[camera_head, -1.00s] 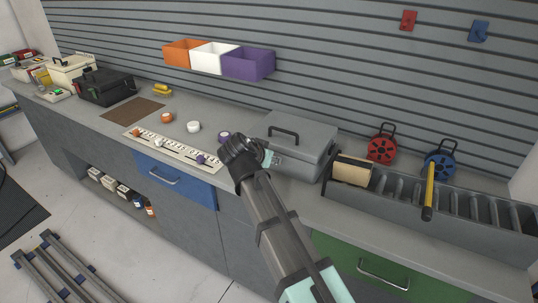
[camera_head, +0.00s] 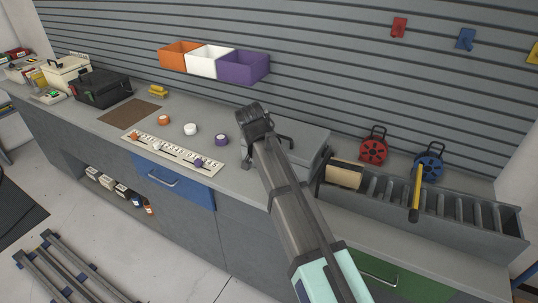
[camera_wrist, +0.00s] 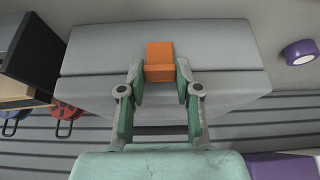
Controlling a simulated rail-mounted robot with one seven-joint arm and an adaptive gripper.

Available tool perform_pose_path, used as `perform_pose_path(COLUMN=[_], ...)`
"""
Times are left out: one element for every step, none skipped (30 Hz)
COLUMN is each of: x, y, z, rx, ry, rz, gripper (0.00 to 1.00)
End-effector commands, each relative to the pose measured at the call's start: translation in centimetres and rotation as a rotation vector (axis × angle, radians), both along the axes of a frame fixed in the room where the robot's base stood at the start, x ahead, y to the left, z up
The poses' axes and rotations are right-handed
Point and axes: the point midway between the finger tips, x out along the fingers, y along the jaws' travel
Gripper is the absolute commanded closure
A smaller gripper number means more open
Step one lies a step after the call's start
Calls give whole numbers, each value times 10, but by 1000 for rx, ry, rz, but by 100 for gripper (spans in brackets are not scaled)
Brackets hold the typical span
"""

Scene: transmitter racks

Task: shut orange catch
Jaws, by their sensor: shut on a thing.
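The orange catch (camera_wrist: 160,54) is a small block on the grey case (camera_wrist: 95,60), at the seam that crosses the case in the wrist view. My gripper (camera_wrist: 160,70) has one fingertip on each side of the catch and is shut on it. In the head view my gripper (camera_head: 254,118) is at the left end of the grey case (camera_head: 308,142), and my arm covers part of the case. The catch is hidden in that view.
A purple roll (camera_head: 221,140) lies left of the case, with white and orange rolls farther left. A long grey slotted rack (camera_head: 450,214) holds a tan block on the right. Red (camera_head: 373,150) and blue reels stand behind it. The slatted wall is close behind.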

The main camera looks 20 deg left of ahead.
Motion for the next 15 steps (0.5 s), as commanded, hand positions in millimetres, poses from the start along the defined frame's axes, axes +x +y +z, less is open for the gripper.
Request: perform_pose_path(x=[0,0,0,0,0,0,0,0,0,0,0,0,0,0,0], y=[0,0,0,0,0,0,0,0,0,0,0,0,0,0,0], z=[-1,-1,-1,-1,-1,-1,-1,-1,-1,-1,-1,-1,-1,-1,-1], rx=[0,0,0,0,0,0,0,0,0,0,0,-1,-1,-1,-1], ry=[0,0,0,0,0,0,0,0,0,0,0,-1,-1,-1,-1], rz=[-1,-1,-1,-1,-1,-1,-1,-1,-1,-1,-1,-1,0,0,0], gripper=[100,100,100,100,100,60,49,42,42,42,42,42,42,42,42])
